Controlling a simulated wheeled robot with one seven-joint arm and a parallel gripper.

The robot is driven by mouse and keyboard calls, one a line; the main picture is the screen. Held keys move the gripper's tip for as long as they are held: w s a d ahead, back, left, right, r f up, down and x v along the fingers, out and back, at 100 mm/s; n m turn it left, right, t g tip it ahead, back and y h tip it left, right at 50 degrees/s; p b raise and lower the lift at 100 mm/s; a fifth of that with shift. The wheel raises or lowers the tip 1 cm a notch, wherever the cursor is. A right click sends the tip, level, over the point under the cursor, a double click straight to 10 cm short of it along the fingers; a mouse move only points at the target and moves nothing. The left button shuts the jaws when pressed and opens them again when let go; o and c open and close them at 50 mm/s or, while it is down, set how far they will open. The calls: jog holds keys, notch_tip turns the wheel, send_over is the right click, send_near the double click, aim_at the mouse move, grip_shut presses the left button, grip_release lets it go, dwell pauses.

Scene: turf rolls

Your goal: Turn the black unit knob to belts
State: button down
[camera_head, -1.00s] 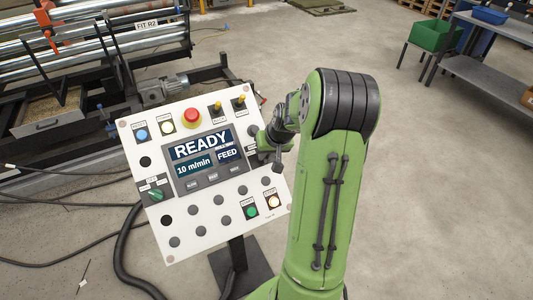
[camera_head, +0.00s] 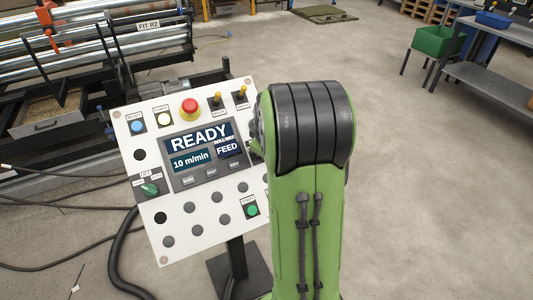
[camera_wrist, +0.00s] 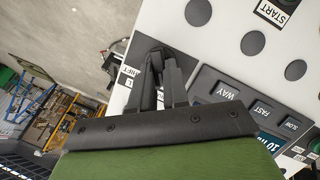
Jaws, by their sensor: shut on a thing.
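The white control panel (camera_head: 150,222) stands tilted on a post in the head view. Its screen (camera_head: 201,137) reads READY, 10 m/min and FEED. In the wrist view my gripper (camera_wrist: 158,68) is at the panel's edge, its fingers closed around a dark knob (camera_wrist: 155,57). A black plate with white labels, partly covered, lies beside it. The fingers hide most of the knob, so I cannot tell which way it points. In the head view my arm hides the gripper and this knob. A separate green selector (camera_head: 150,189) sits at the panel's left side.
A red emergency button (camera_head: 190,108), two toggle switches (camera_head: 241,94) and a green start button (camera_head: 252,209) are on the panel. A roller machine (camera_head: 95,50) stands behind left. A grey bench (camera_head: 490,80) stands at the far right, with clear floor before it.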

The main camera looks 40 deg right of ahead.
jog(key=n+b, duration=0.1)
jog(key=n, duration=0.1)
jog(key=n+h+b, duration=0.1)
jog(key=n, duration=0.1)
jog(key=shift+s+a+f+n+t+b, duration=0.1)
jog(key=shift+a+f+n+t+b, duration=0.1)
jog(key=shift+n+t+b, duration=0.15)
jog(key=shift+r, duration=0.1)
dwell(0.4)
jog(key=c, duration=1.1)
grip_release()
jog(key=p+v, duration=0.2)
jog(key=v, duration=0.6)
jog(key=p+v, duration=0.3)
jog(key=v, duration=0.4)
jog(key=shift+s+a+r, duration=0.15)
jog(key=shift+a+r, duration=0.05)
jog(key=shift+a, duration=0.15)
